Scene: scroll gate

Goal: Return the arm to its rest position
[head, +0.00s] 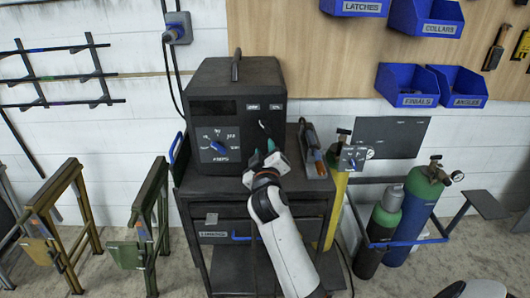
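The gripper hides part of the machine's lower front and the cart top.
A tray of tools (316,160) lies right of the machine. Gas cylinders (415,205) stand on the right. Green (147,225) and yellow (60,220) stands are on the left. Blue bins (407,85) hang on the wall board. Floor between stands and cart is clear.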

